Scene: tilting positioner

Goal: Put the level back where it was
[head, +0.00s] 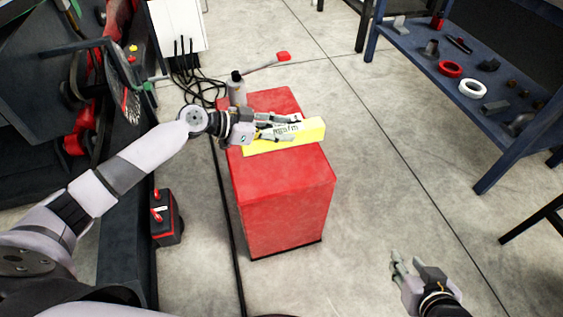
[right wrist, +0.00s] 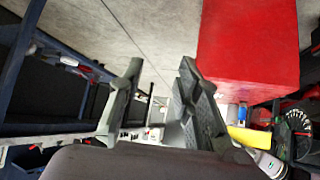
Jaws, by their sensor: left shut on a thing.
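The level (head: 307,131) is a long yellow bar with dark lettering, lying over the top of the red cabinet (head: 285,205) in the head view. I cannot tell whether the level touches the cabinet top. The level also shows at the lower right of the right wrist view (right wrist: 250,136). My right gripper (head: 402,268) is open and empty, low over the floor to the right of the cabinet.
A grey bottle (head: 237,88) stands at the cabinet's back left corner. A blue shelf (head: 470,75) with tape rolls and small parts is at the upper right. A black and red box (head: 166,217) sits left of the cabinet. The floor between cabinet and shelf is clear.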

